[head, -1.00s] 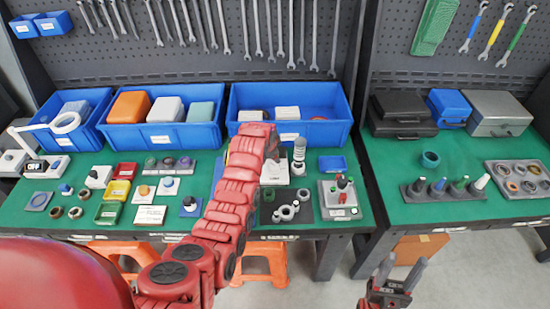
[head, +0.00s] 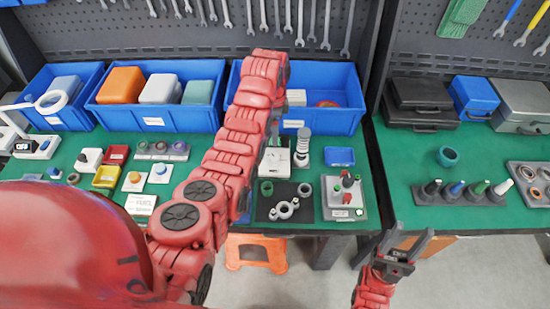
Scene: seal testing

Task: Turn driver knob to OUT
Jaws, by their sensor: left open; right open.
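No knob is legibly marked OUT, so I cannot tell which one is the driver knob. A grey fixture (head: 337,209) with red, black and green-topped parts stands on the green bench, right of centre. A white box (head: 272,163) stands left of it, partly behind my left arm, with a grey stepped post (head: 302,148) beside it. My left gripper (head: 274,137) is mostly hidden by its own red arm; only a dark part shows near the white box, and contact cannot be judged. My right gripper (head: 404,246) is open and empty, in front of the bench's front edge.
Blue bins (head: 155,113) line the back of the bench. A dark mat (head: 263,212) with grey rings lies left of the fixture. On the right bench are a row of coloured-tip pegs (head: 462,192), a teal ring (head: 447,157) and cases (head: 420,102). An orange stool (head: 258,262) stands below.

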